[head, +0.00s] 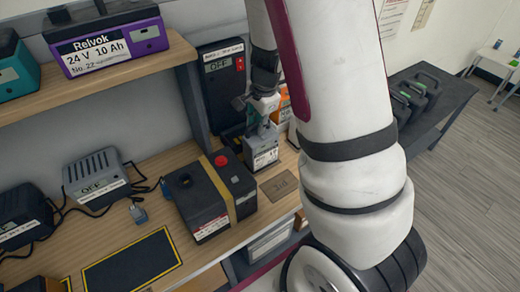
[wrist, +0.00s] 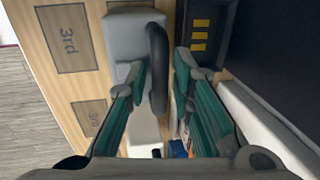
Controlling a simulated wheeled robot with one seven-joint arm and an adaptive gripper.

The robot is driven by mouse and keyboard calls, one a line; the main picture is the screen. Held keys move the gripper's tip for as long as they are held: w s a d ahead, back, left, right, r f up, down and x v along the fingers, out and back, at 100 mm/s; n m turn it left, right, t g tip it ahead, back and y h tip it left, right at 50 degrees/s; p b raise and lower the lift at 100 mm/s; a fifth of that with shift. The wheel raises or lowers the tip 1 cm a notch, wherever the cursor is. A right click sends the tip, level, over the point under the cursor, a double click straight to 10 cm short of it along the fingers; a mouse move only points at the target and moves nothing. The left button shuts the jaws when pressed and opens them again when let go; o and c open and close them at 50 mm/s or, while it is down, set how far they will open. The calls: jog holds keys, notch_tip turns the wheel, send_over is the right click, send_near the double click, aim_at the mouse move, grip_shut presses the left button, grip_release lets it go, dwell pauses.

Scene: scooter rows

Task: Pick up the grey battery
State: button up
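The grey battery (head: 262,154) stands upright on the wooden bench, with a white label on its front. In the wrist view the grey battery (wrist: 123,40) shows from above, with a dark curved handle (wrist: 157,50) on top. My gripper (head: 264,118) is right above it, pointing down. In the wrist view my gripper (wrist: 162,72) has its teal-padded fingers apart, one on each side of the handle. A gap shows on the right of the handle; whether the left finger touches it I cannot tell.
A black charger (head: 222,80) reading OFF stands behind. A black box with a yellow band (head: 210,192) sits close left. A plate marked 3rd (head: 279,186) lies in front. A purple battery (head: 108,38) is on the shelf. Black batteries (head: 415,92) stand on a side table.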

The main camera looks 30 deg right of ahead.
jog(key=shift+f, duration=0.2)
grip_shut()
jog(key=shift+r, duration=0.15)
